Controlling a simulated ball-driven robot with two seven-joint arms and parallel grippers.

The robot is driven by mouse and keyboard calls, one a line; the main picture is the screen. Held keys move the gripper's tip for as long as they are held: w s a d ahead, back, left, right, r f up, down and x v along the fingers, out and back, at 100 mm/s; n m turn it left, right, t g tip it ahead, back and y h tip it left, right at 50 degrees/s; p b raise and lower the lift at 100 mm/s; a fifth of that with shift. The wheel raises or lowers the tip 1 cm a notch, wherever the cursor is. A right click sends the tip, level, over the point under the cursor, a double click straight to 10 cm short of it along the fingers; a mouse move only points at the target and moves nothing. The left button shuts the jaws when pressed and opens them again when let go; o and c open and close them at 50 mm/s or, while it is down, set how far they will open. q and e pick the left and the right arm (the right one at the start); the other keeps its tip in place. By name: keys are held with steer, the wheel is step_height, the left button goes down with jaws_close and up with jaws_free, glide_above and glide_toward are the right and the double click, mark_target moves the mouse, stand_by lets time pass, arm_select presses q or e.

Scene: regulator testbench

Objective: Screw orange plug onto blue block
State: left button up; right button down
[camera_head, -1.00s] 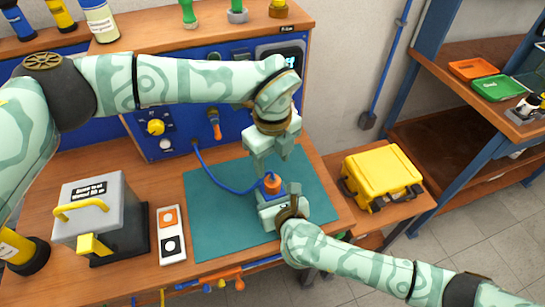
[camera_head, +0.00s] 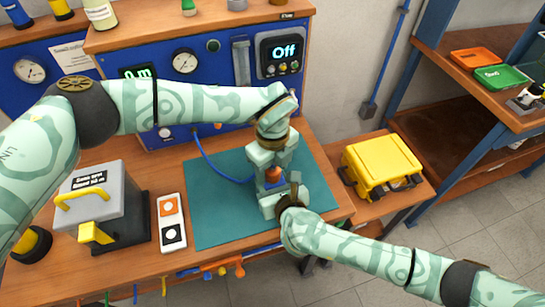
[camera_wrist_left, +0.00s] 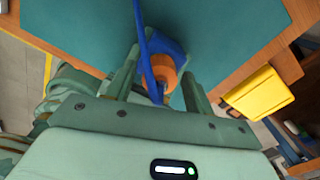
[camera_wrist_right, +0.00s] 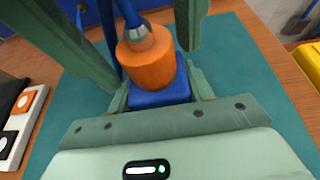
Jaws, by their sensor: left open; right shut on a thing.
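The orange plug (camera_head: 273,175) stands on top of the blue block (camera_wrist_right: 160,98), with a blue cable running from its metal top. I cannot tell whether their threads are engaged. My right gripper (camera_head: 282,200) is shut on the blue block and holds it above the teal mat's right part. My left gripper (camera_head: 270,168) is open and comes down from above, its fingers on either side of the plug. In the left wrist view the plug (camera_wrist_left: 163,76) shows between these fingers, with the cable crossing in front. In the head view the left fingers partly hide the plug.
The teal mat (camera_head: 215,205) is mostly clear. A grey box with yellow handles (camera_head: 100,200) and a white two-button panel (camera_head: 171,222) are to the left. A yellow case (camera_head: 380,165) stands at right. The rear blue panel has a display (camera_head: 283,50) reading "Off".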

arm_select(q)
steer(key=shift+f, duration=0.2)
steer(key=c, duration=1)
steer(key=m, duration=1)
steer(key=o, duration=1.1)
